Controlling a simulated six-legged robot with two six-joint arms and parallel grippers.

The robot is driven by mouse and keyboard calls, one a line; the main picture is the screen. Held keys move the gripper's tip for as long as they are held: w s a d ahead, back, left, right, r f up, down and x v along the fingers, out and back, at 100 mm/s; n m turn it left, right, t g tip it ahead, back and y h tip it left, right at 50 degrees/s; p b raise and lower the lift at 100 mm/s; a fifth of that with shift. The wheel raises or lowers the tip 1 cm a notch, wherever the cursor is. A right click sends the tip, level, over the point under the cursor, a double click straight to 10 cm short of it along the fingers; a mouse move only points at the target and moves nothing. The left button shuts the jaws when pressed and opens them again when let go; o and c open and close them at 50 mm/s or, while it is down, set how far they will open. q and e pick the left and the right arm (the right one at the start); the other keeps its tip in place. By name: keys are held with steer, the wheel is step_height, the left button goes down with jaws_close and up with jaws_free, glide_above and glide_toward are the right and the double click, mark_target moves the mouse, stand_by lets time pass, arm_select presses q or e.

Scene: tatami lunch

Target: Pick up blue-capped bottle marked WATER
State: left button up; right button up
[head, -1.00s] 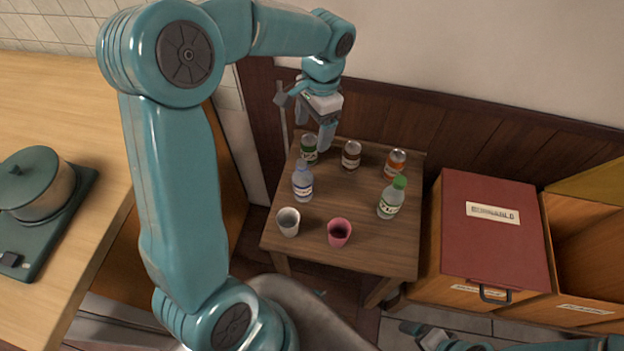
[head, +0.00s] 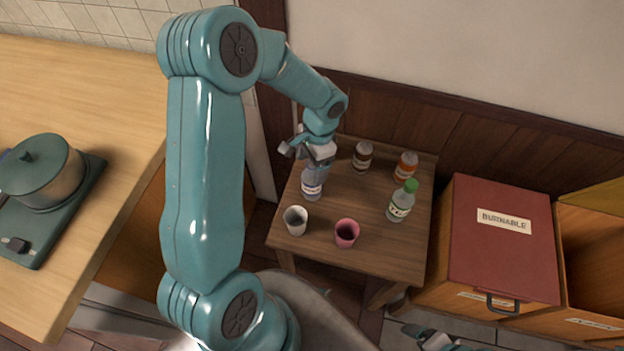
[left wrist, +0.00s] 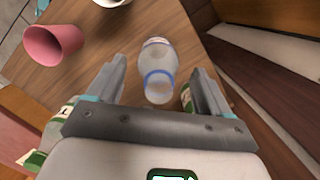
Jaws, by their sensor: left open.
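The clear bottle with a blue ring at its top (head: 312,183) stands upright on the small wooden table (head: 375,250); its label is too small to read. My left gripper (head: 318,160) is above and just behind it in the head view, hiding its top. In the left wrist view the bottle (left wrist: 158,60) lies between the two spread fingers of my left gripper (left wrist: 158,70), with a gap on each side. The left gripper is open and empty. Part of what looks like my right gripper (head: 435,340) shows at the bottom edge; its jaws are unclear.
A white cup (head: 296,221) and pink cup (head: 346,233) stand in front. A green-capped bottle (head: 401,203), an orange can (head: 405,167) and a brown can (head: 362,156) stand right and behind. A green can (left wrist: 187,97) is close by the right finger. A red-lidded bin (head: 505,245) stands right.

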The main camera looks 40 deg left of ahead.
arm_select(q)
steer(key=shift+f, duration=0.6)
steer(key=shift+s, duration=0.1)
steer(key=c, duration=1.4)
steer(key=shift+o, duration=0.2)
steer(key=shift+r, duration=0.1)
